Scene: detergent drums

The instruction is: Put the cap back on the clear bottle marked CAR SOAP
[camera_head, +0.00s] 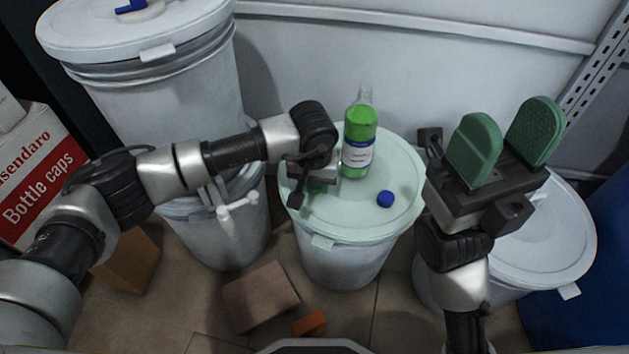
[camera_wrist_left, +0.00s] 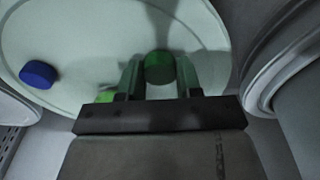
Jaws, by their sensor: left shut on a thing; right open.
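The clear bottle (camera_head: 360,141) holds green liquid and stands upright, its neck open at the top, on the middle drum's lid (camera_head: 400,218). Its label is too small to read. My left gripper (camera_head: 316,188) is just left of the bottle, low over the lid. In the left wrist view this gripper (camera_wrist_left: 159,80) is shut on a dark green round cap (camera_wrist_left: 159,66). A bright green bit of the bottle (camera_wrist_left: 105,96) shows beside one finger. A blue cap (camera_head: 385,198) lies loose on the lid, also in the left wrist view (camera_wrist_left: 38,74). My right gripper (camera_head: 505,145) is open and empty, fingers up.
A tall drum stack (camera_head: 150,80) stands at the back left and another lidded drum (camera_head: 550,235) at the right. A Bottle caps carton (camera_head: 40,180) is at the left. A brown box (camera_head: 260,296) and an orange block (camera_head: 310,322) lie on the floor. The lid's front is clear.

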